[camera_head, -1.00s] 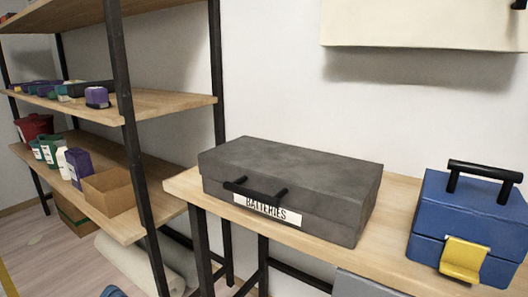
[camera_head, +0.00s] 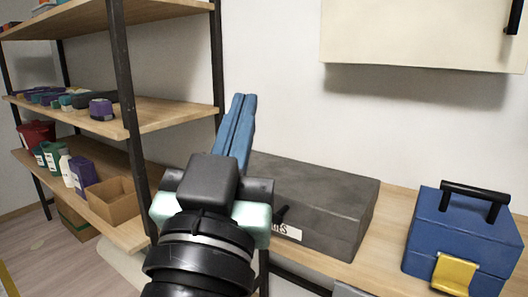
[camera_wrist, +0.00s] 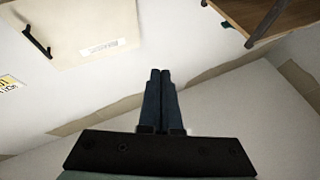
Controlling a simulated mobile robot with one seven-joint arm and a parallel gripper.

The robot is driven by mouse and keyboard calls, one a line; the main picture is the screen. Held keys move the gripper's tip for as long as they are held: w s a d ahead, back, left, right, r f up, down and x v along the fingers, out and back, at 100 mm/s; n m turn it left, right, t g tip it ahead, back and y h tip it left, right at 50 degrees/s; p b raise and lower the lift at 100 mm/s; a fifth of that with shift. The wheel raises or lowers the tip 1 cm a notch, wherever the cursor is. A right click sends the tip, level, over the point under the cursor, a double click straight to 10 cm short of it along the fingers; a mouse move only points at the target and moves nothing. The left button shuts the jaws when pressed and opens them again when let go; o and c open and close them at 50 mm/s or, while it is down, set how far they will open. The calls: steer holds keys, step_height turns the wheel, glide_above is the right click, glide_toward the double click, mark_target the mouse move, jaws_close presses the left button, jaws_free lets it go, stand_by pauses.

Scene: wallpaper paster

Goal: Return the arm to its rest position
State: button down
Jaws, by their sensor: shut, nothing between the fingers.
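My gripper (camera_head: 241,99) rises in the lower middle of the head view, its two blue fingers pressed together and pointing up. It is shut with nothing between the fingers. It stands in front of the grey batteries box (camera_head: 330,200) and hides that box's left part and most of its label. In the wrist view the closed fingers (camera_wrist: 160,75) point toward a bare white surface, and they touch nothing that I can see.
The wooden table (camera_head: 390,235) holds the grey box and a blue toolbox (camera_head: 455,235) with a yellow latch. A shelf rack (camera_head: 160,118) with small containers stands at left. A cream cabinet (camera_head: 420,35) hangs above; it also shows in the wrist view (camera_wrist: 75,25).

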steer(key=s+d+r+n+t+y+p, duration=0.1)
steer(key=s+d+r+n+t+y, duration=0.2)
steer(key=s+r, duration=0.65)
step_height(320, 180, up, 38)
steer(key=w+p, duration=0.2)
steer(key=p, duration=3.5)
steer(key=shift+w+a+m+t+p, duration=0.15)
steer(key=shift+a+m+t+p, duration=0.2)
steer(key=shift+a+t, duration=0.1)
steer(key=shift+d, duration=0.15)
